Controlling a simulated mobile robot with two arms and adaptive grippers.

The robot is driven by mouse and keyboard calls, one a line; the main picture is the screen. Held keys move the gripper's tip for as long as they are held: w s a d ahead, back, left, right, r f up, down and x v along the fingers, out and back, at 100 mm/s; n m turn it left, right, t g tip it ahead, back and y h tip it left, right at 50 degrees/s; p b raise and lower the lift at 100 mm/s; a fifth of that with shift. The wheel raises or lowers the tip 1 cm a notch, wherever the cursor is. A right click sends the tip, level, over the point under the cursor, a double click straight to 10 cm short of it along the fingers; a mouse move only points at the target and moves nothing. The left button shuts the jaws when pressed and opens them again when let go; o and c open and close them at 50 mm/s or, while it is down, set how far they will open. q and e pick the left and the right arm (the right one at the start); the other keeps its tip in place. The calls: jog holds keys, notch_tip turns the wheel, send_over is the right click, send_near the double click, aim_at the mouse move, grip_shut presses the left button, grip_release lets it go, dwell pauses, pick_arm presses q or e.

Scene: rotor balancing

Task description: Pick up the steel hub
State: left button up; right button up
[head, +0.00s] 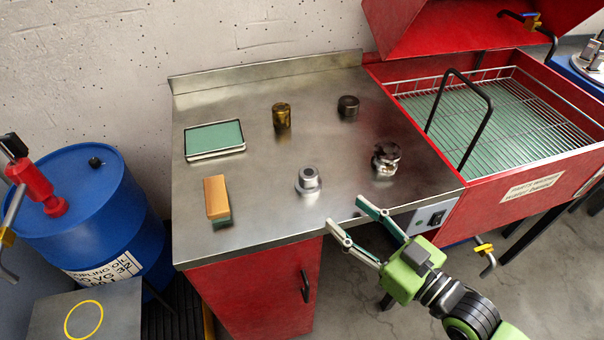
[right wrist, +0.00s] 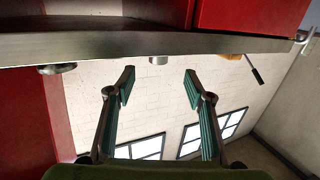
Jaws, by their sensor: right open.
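The steel hub (head: 308,181), a light grey flanged piece with a round raised centre, stands near the front middle of the metal bench top (head: 260,160). My right gripper (head: 345,211) is open and empty at the bench's front edge, apart from the hub, its fingers pointing up-left towards the bench. In the right wrist view, which looks upside down, a small grey cylinder that appears to be the hub (right wrist: 158,60) shows between the open fingertips, partly hidden by the bench edge (right wrist: 150,45). My left gripper is not in view.
A shiny stepped metal part (head: 386,160) stands right of the hub, an orange-and-green block (head: 217,198) left. Behind are a brass cylinder (head: 281,116), a dark cylinder (head: 348,107) and a green-topped tray (head: 215,139). A red parts washer (head: 520,185) adjoins the bench at right.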

aim_at(315, 183)
jog(key=shift+w+a+r, duration=0.1)
jog(key=shift+w+a, duration=0.15)
jog(key=shift+w, duration=0.1)
jog(key=p+x, duration=0.1)
jog(key=x, duration=0.5)
jog(key=shift+w+a, duration=0.25)
jog(key=p+x, duration=0.1)
jog(key=x, duration=0.4)
jog(key=shift+w+a+r, duration=0.1)
jog(key=shift+w, duration=0.1)
jog(key=shift+w+a, duration=0.25)
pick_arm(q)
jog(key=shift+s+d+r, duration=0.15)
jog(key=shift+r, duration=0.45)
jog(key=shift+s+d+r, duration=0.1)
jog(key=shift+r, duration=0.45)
pick_arm(e)
jog(key=shift+d, duration=0.1)
grip_shut()
